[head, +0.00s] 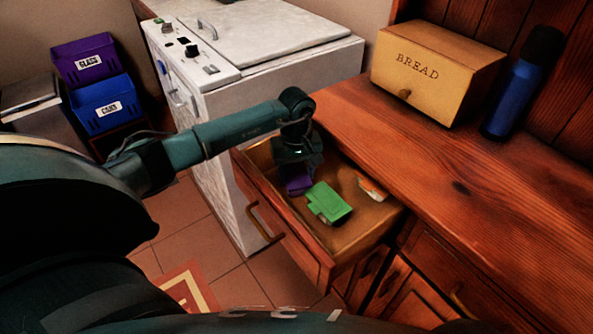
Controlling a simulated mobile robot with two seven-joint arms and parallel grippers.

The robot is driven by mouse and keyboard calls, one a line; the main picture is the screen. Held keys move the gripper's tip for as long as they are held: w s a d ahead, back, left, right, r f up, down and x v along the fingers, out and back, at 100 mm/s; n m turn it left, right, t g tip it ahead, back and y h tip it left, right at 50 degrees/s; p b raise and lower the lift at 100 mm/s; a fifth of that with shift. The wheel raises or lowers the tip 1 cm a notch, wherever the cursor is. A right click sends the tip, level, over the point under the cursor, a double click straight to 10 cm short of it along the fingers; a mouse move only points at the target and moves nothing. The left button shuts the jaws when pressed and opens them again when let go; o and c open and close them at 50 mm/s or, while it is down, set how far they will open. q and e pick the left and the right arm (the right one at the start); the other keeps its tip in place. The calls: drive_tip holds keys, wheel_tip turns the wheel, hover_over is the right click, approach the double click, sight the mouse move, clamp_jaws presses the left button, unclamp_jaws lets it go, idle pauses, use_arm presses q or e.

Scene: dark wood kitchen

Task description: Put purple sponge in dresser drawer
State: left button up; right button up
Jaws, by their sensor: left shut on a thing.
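The dresser drawer (362,236) is pulled open from the dark wood dresser (430,170). My left gripper (297,174) points down inside the back left part of the drawer. It is shut on the purple sponge (299,186), which shows just below it, low in the drawer. I cannot tell whether the sponge touches the drawer floor. The gripper's fingers are mostly hidden by the wrist. My right gripper is not in view.
A green object (328,202) and a small orange and white item (371,188) lie in the drawer. A bread box (436,72) and blue bottle (523,85) stand on the dresser top. A white appliance (285,80) stands behind the drawer. Purple (87,60) and blue (103,103) bins are at left.

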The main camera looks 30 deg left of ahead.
sight(296, 175)
use_arm(q)
drive_tip(key=o, duration=0.9)
drive_tip(key=shift+o, duration=0.2)
drive_tip(key=shift+r, duration=0.1)
wheel_tip(296, 175, up, 12)
